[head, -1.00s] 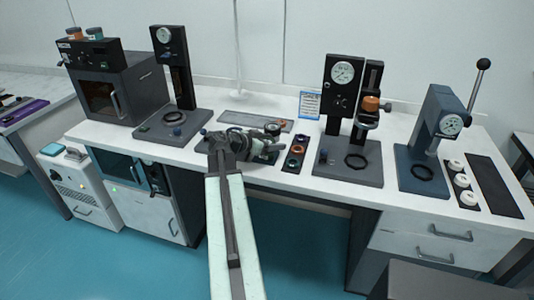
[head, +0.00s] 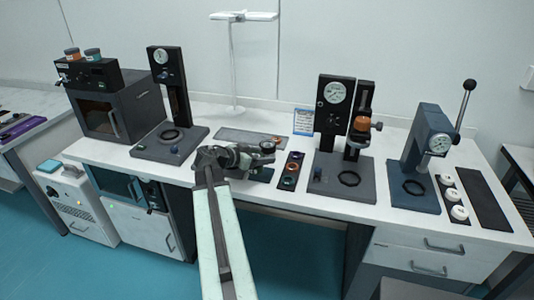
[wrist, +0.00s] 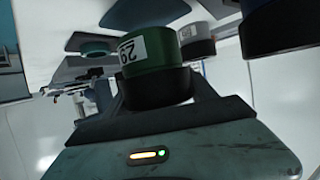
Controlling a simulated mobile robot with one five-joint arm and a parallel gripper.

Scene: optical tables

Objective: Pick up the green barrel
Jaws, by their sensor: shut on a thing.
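The green barrel (wrist: 150,54) has a white label reading 29 and a black lower part. It stands in the middle of the wrist view, between the fingers of my gripper (wrist: 155,95). My gripper is shut on it. In the head view my gripper (head: 262,152) is over the front middle of the bench, left of a dark strip with coloured rings. The barrel cannot be made out clearly there, as the arm and gripper cover that spot.
A dark strip with coloured rings (head: 290,170) lies right of my gripper. Gauge stands (head: 335,125) (head: 170,110) rise on both sides. A blue press (head: 425,150) stands further right. The wrist view also shows a grey barrel (wrist: 196,42) and a blue one (wrist: 280,25).

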